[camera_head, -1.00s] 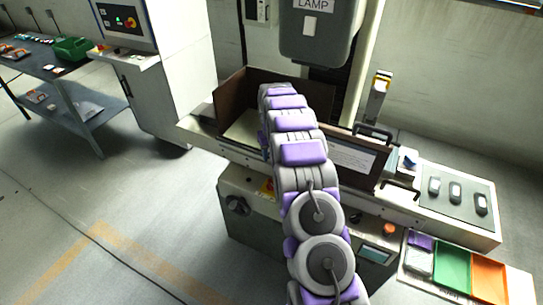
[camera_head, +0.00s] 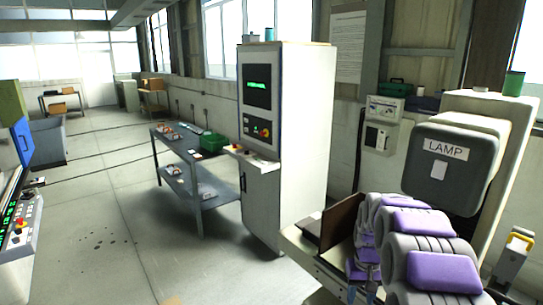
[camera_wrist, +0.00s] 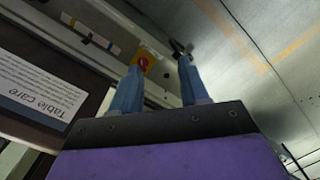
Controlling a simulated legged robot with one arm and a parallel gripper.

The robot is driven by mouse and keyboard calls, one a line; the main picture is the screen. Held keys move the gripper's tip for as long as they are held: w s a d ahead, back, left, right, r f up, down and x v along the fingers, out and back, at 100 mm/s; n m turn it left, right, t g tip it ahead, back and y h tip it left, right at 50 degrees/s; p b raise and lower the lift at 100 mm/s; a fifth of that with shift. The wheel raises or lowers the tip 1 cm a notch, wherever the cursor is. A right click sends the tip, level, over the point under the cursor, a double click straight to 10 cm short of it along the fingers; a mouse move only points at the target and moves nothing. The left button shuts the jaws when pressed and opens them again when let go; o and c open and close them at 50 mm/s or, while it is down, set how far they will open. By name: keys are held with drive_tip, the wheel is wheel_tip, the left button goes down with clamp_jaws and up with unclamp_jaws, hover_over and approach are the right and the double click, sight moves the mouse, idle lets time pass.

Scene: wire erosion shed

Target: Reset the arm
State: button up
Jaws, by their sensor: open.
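My arm, a chain of grey and purple segments, shows at the lower right of the head view in front of the machine with the LAMP housing (camera_head: 452,165). My gripper's end cannot be made out there. In the wrist view, my gripper (camera_wrist: 158,82) has two blue fingers spread apart with nothing between them. Beyond the fingertips are a red button on a yellow plate (camera_wrist: 143,64) and the edge of the machine. A "Table care" placard (camera_wrist: 38,95) lies to the left.
A tall control cabinet (camera_head: 285,140) stands left of the machine. A blue-grey bench (camera_head: 172,142) with a green bin (camera_head: 214,142) is beside it. Another machine's control panel (camera_head: 20,225) is at the left edge. The floor between (camera_head: 110,215) is open.

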drive_tip(key=s+a+r, duration=0.1)
drive_tip(key=s+a, duration=0.2)
drive_tip(key=s, duration=1)
drive_tip(key=s+a+r+b, duration=0.1)
drive_tip(key=s+a+r, duration=0.1)
drive_tip(key=s, duration=1)
drive_tip(key=s+a+r+g, duration=0.1)
drive_tip(key=s+a, duration=0.4)
drive_tip(key=s, duration=0.8)
drive_tip(key=shift+s+r+n+b, duration=0.3)
drive_tip(key=shift+r+n, duration=0.1)
drive_tip(key=shift+r, duration=0.1)
